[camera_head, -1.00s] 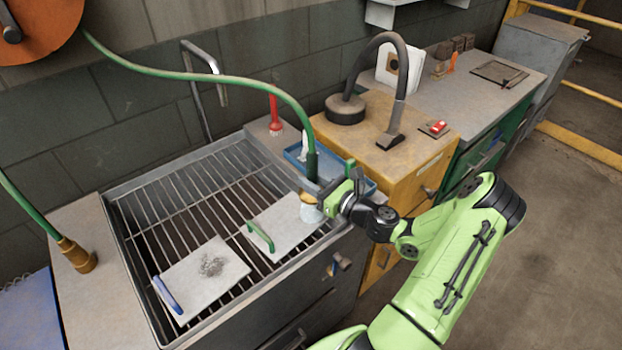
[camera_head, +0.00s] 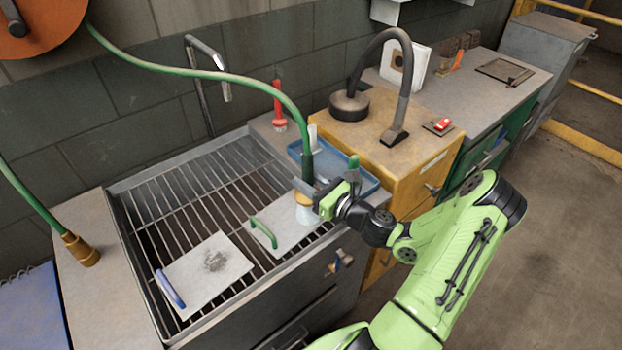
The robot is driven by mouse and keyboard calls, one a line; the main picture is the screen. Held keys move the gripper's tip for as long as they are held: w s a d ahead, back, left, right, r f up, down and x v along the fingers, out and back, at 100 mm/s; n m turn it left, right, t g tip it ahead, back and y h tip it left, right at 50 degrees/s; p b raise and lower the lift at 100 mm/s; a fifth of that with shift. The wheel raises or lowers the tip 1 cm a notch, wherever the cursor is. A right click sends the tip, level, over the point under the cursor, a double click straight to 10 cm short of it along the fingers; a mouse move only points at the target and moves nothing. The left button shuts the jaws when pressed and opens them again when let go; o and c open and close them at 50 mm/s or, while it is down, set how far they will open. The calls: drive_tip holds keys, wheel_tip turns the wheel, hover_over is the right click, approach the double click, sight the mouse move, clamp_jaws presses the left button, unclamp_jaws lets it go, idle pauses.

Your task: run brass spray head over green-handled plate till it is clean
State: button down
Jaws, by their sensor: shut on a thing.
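The green-handled plate (camera_head: 284,232) lies flat on the sink's wire grate, its green handle (camera_head: 263,232) at its left edge. My gripper (camera_head: 313,190) is shut on the dark green grip of the hose's spray head (camera_head: 304,198), which points down. A pale cone of spray (camera_head: 305,214) spreads from its brass end onto the right part of the plate and hides that patch. The bare part of the plate in view shows no clear dirt.
A blue-handled plate (camera_head: 206,277) with a grey smudge lies to the left on the grate (camera_head: 180,200). Behind my gripper are a blue tray (camera_head: 365,180) and a red brush (camera_head: 278,105). A brass hose fitting (camera_head: 80,250) stands on the left counter.

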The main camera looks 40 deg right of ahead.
drive_tip(key=shift+s+a+b, duration=0.25)
drive_tip(key=shift+a+b, duration=0.2)
drive_tip(key=shift+a, duration=0.9)
drive_tip(key=shift+s+a+b, duration=0.2)
drive_tip(key=shift+a+b, duration=0.2)
drive_tip(key=shift+a, duration=0.9)
drive_tip(key=shift+w, duration=0.1)
drive_tip(key=d+p+x, duration=0.2)
drive_tip(key=p+x, duration=0.5)
drive_tip(key=x, duration=0.9)
drive_tip(key=shift+w+d, duration=0.2)
drive_tip(key=shift+w, duration=0.15)
drive_tip(key=s+a+b, duration=0.2)
drive_tip(key=a+b, duration=0.3)
drive_tip(key=a, duration=2.3)
drive_tip(key=shift+b, duration=0.3)
drive_tip(key=shift+d, duration=0.1)
